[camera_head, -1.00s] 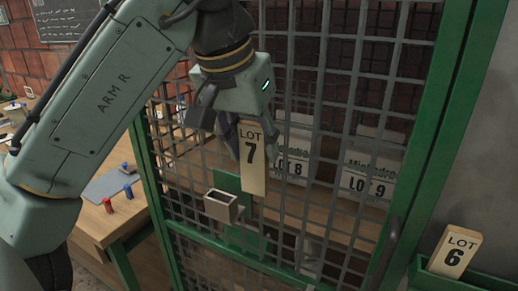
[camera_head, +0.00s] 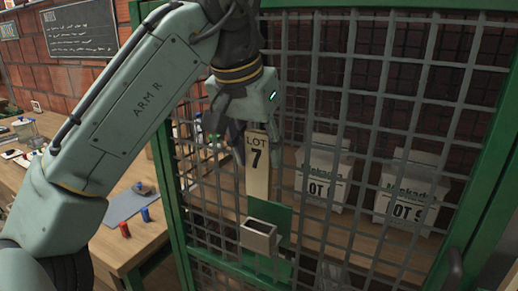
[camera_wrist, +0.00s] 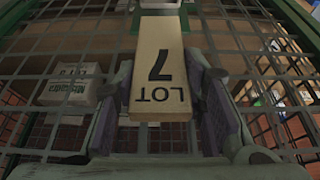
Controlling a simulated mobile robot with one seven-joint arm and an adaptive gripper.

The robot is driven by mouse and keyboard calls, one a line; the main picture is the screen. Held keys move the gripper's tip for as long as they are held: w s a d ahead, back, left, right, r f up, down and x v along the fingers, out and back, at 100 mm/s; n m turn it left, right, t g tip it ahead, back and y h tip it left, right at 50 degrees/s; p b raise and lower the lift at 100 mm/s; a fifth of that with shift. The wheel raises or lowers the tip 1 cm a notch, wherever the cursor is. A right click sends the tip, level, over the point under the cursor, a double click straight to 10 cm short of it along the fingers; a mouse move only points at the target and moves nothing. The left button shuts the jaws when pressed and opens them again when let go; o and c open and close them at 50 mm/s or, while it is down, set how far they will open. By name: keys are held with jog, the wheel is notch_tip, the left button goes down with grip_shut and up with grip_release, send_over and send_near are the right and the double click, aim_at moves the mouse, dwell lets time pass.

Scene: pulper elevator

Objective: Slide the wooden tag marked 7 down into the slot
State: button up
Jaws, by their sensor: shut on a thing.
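The wooden tag marked LOT 7 (camera_head: 258,172) is upright in front of the green-framed mesh door. My gripper (camera_head: 257,130) is shut on the tag's upper part and holds it from above. The wrist view shows the tag (camera_wrist: 160,75) between my two fingers, with its number upside down there. The slot is a small open-topped grey metal holder (camera_head: 259,238) on a green plate (camera_head: 284,222) on the mesh. In the head view the tag's lower end is just above the holder, near the plate. Whether it touches either cannot be told.
The mesh door (camera_head: 350,95) stands close behind the tag. White bags marked LOT 8 (camera_head: 322,172) and LOT 9 (camera_head: 410,195) stand behind it. A wooden bench (camera_head: 110,245) with a red and a blue small object is at left.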

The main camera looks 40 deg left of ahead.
aim_at(256, 174)
jog(key=shift+f+b, duration=1.3)
jog(key=shift+f, duration=1.6)
jog(key=shift+r, duration=0.1)
jog(key=shift+f+p, duration=0.25)
jog(key=shift+p, duration=0.15)
jog(key=shift+f+b, duration=1.2)
jog(key=shift+f, duration=1.45)
jog(key=o, duration=1.2)
